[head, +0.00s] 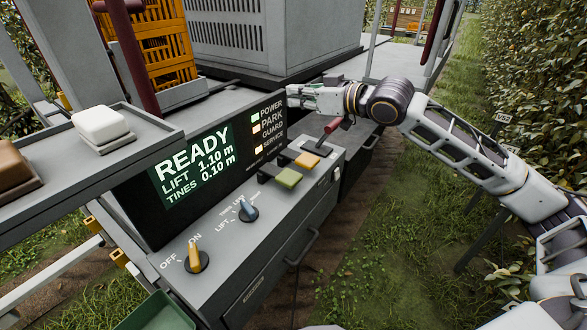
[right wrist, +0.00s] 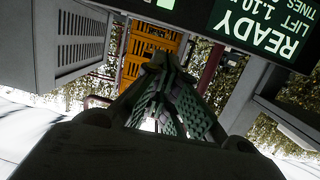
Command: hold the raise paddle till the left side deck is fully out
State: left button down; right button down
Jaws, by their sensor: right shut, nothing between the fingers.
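In the head view a grey control console carries a green paddle (head: 288,178) and a yellow paddle (head: 306,160) side by side; I cannot read which one raises. A blue selector knob (head: 248,211) sits nearer, with LIFT and TINES among its labels. The screen (head: 192,163) reads READY, LIFT 1.10 m, TINES 0.10 m. My right gripper (head: 291,96) is shut and empty, beyond the paddles near the screen's upper right corner, touching neither paddle. Its closed fingers (right wrist: 165,100) fill the middle of the right wrist view. My left gripper is out of view. I cannot identify the left side deck.
A yellow OFF/ON switch (head: 196,257) is at the console's near end. A red-handled lever (head: 330,127) stands beyond the paddles, below my right forearm. A shelf at left holds a white block (head: 99,124) and a brown block (head: 12,165). Grass lies open at right, beside a hedge.

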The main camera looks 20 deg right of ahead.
jog(key=s+d+f+g+h, duration=0.3)
jog(key=s+f+g, duration=0.2)
jog(key=f, duration=0.6)
jog(key=shift+s+n+g, duration=0.2)
jog(key=shift+n+g, duration=0.1)
jog(key=shift+g, duration=0.2)
jog(key=shift+w+f, duration=0.1)
jog(key=shift+f, duration=0.1)
jog(key=p, duration=0.1)
send_near(283, 173)
jog(key=shift+w+a+r, duration=0.3)
jog(key=shift+w+a, duration=0.25)
jog(key=shift+a, duration=0.05)
jog(key=shift+w+a+r, duration=0.3)
jog(key=shift+w+a, duration=0.3)
notch_tip(283, 173, down, 2)
jog(key=shift+f, duration=0.1)
jog(key=shift+f+p, duration=0.35)
jog(key=shift+f, duration=0.7)
